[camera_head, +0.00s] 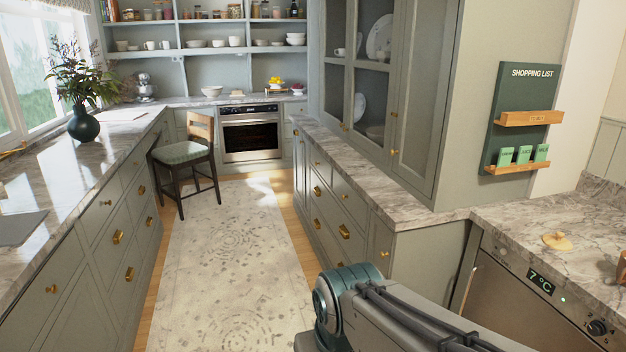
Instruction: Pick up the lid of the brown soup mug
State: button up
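A small round tan lid (557,241) with a knob on top lies on the marble counter (510,218) at the right. It looks like the soup mug's lid, lying flat with clear marble around it. A brown object (622,268), perhaps the soup mug, is cut off by the right edge of the picture, so I cannot tell its full shape. My arm shows at the bottom centre and right, below and left of the lid. My gripper is out of the picture.
Under the right counter is an appliance (535,305) with a display and a knob. A shopping list board (524,110) with small shelves hangs above. A tall cabinet (400,100) stands left of it. A chair (184,160) stands far back; the rug (230,260) is clear.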

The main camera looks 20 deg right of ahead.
aim_at(557, 241)
jog(key=z, duration=0.45)
jog(key=i, duration=1.35)
jog(key=z, duration=1.9)
jog(key=i, duration=1.3)
jog(key=z, duration=0.75)
